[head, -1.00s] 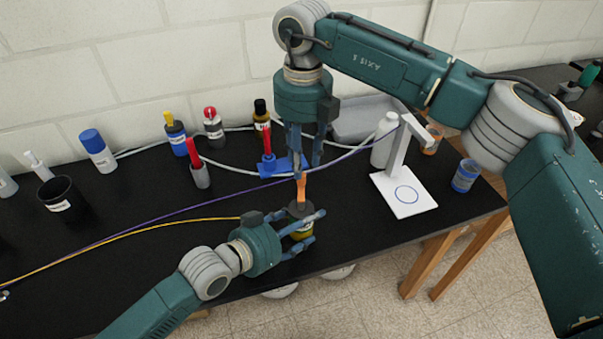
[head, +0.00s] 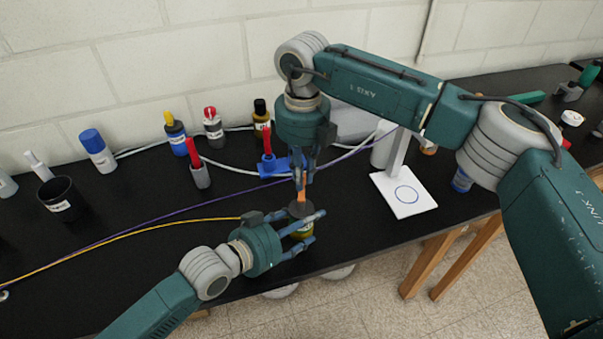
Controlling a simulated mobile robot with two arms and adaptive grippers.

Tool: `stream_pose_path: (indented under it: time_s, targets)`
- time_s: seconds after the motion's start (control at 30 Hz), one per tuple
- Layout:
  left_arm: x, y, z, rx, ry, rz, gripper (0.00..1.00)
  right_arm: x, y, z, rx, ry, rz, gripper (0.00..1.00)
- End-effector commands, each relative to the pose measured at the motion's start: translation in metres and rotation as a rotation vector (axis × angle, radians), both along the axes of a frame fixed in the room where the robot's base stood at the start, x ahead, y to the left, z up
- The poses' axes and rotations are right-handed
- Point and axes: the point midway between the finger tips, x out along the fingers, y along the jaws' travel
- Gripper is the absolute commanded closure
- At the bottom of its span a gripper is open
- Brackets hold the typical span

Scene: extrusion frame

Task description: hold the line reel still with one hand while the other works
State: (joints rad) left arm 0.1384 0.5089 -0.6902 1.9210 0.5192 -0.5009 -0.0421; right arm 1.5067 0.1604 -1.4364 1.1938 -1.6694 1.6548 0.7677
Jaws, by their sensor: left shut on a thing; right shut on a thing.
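The line reel (head: 304,230) appears to be the small olive, round body with a dark brown top near the table's front edge. It looks upright, partly hidden by fingers. My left gripper (head: 314,226) comes from the left and is shut around its sides. A thin orange piece (head: 301,197) stands up from the reel's top. My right gripper (head: 302,182) points down from above and is shut on this orange piece. The fingers hide its upper part. I cannot tell how the orange piece joins the reel.
Behind the grippers stand a blue holder (head: 272,169), a red-topped grey tube (head: 199,175) and several bottles. A white stand (head: 405,196) is at the right. A yellow cable (head: 150,227) and a purple cable (head: 180,210) cross the black table (head: 130,200). The front edge is close.

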Motion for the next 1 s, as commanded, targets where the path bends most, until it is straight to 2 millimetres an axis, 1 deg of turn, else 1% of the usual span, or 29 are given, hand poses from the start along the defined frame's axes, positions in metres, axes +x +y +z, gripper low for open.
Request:
stream_pose_path:
  time_s: [0.2,0.37,0.57,1.0]
  targets:
    - [0.001,0.001,-0.001,0.001,0.002,0.003,0.68,-0.001,0.000,0.001,-0.001,0.003,0.009,1.00]
    - [0.001,0.001,-0.001,0.001,0.002,0.004,0.68,-0.001,0.002,0.001,-0.001,0.002,0.054,1.00]
    - [0.001,0.002,-0.001,0.002,0.003,0.004,0.68,-0.002,0.007,0.001,0.000,0.002,0.176,1.00]
    - [0.002,0.002,-0.001,0.002,0.003,0.006,0.68,-0.006,0.018,0.001,0.002,0.000,0.516,1.00]
